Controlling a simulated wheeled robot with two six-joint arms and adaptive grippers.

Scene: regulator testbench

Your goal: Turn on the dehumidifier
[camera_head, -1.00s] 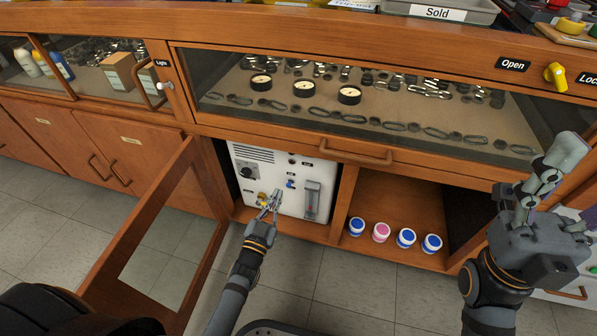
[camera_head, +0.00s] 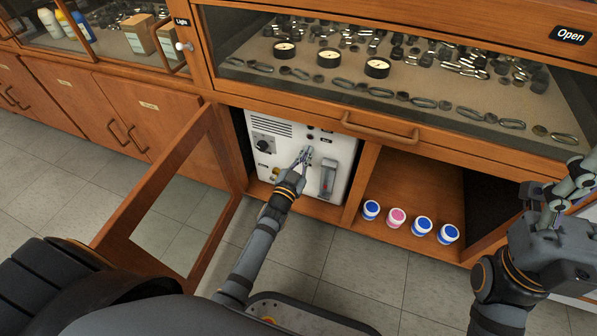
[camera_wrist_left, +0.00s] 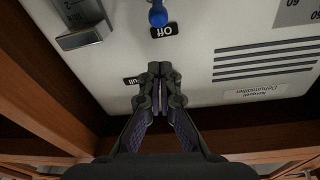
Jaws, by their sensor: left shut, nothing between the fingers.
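The dehumidifier (camera_head: 342,147) is a white box inside the open lower cabinet, with a dark knob (camera_head: 264,150), a clear gauge (camera_head: 328,180) and a yellow fitting on its front. In the left wrist view its panel (camera_wrist_left: 205,25) appears upside down. There, a blue switch (camera_wrist_left: 157,16) sits beside an "Off" label (camera_wrist_left: 163,31). My left gripper (camera_head: 304,153) is shut and empty in front of the panel and hides the blue switch in the head view. In the wrist view its fingertips (camera_wrist_left: 160,70) point toward the switch, with a visible gap. My right gripper (camera_head: 573,183) is at the right edge, its jaw state unclear.
An open glass-paned cabinet door (camera_head: 165,195) stands left of my left arm. Several small lidded jars (camera_head: 422,227) stand on the shelf to the right. A glass display case (camera_head: 400,80) with a handle (camera_head: 380,130) overhangs the opening. The floor in front is tiled.

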